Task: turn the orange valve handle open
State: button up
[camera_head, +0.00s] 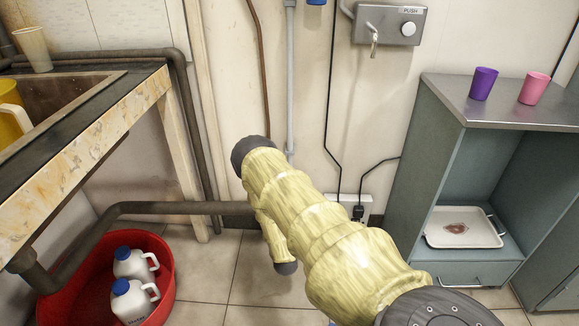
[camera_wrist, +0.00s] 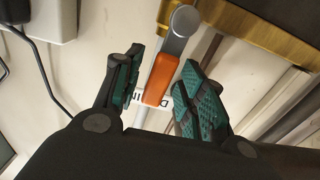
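The orange valve handle (camera_wrist: 160,79) is in the wrist view, with a grey metal arm and rounded end (camera_wrist: 183,24) above it. It lies between the two green-padded fingers of my gripper (camera_wrist: 153,86). The fingers are apart, with a visible gap on each side of the handle, so my gripper is open around it and not gripping. A grey pipe runs behind the handle. In the head view my own arm hides the handle and my gripper.
A worn-edged counter (camera_head: 75,158) with a sink stands at left. A red basin (camera_head: 160,262) with white jugs (camera_head: 135,264) is below it. A shelf cabinet (camera_head: 455,190) with purple (camera_head: 482,84) and pink (camera_head: 534,88) cups stands at right. A wall outlet (camera_head: 352,205) has cords.

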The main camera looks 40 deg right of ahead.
jog(key=shift+a, duration=0.1)
jog(key=v, duration=1.2)
dwell(0.4)
